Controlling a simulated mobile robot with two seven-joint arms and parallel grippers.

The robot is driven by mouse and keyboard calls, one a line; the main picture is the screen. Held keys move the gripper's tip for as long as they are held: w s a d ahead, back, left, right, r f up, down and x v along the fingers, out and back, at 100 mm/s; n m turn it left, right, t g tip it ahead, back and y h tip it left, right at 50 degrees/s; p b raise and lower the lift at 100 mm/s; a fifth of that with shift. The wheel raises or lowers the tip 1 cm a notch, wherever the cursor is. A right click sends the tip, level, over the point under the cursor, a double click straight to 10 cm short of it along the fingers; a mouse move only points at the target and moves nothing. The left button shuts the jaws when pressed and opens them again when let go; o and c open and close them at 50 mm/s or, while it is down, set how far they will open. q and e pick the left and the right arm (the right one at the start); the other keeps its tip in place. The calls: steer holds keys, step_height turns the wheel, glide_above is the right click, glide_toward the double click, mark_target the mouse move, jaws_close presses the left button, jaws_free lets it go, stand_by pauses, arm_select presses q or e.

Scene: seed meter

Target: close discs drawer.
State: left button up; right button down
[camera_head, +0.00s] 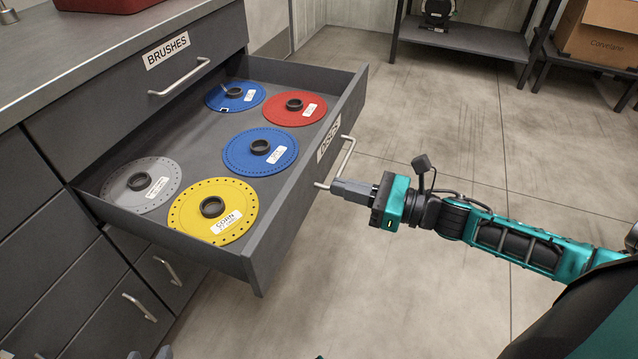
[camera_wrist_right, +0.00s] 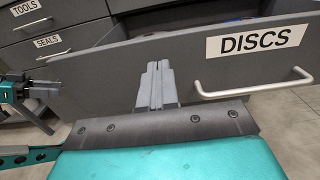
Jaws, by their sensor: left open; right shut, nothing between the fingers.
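The discs drawer (camera_head: 262,243) is pulled far out of the grey cabinet. It holds several discs: a yellow one (camera_head: 187,217), blue ones (camera_head: 233,152), a red one (camera_head: 281,112) and a grey one (camera_head: 120,189). Its front (camera_wrist_right: 240,75) carries a DISCS label (camera_wrist_right: 262,42) and a bar handle (camera_wrist_right: 250,92). My right gripper (camera_head: 336,187) is shut and empty at the drawer front, beside the handle's near end. In the right wrist view its fingers (camera_wrist_right: 158,68) are left of the handle; contact is unclear. My left gripper (camera_wrist_right: 48,88) is open and empty at the left edge there.
The BRUSHES drawer (camera_head: 175,66) above is shut. Drawers labelled TOOLS (camera_wrist_right: 24,9) and SEALS (camera_wrist_right: 46,41) show behind in the right wrist view. A shelf (camera_head: 460,38) and a cardboard box (camera_head: 600,32) stand at the back. The floor right of the drawer is clear.

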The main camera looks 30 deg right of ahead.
mark_target(303, 177)
steer(key=x, duration=0.4)
steer(key=shift+w+a+b, duration=0.15)
steer(key=shift+w+b, duration=0.05)
steer(key=shift+b, duration=0.2)
arm_select(q)
steer(key=shift+w+d, duration=0.15)
steer(key=shift+d, duration=0.1)
arm_select(e)
steer(key=shift+w+a, duration=0.25)
steer(key=shift+w, duration=0.05)
arm_select(q)
steer(key=shift+w, duration=0.1)
arm_select(e)
steer(key=shift+a, duration=0.15)
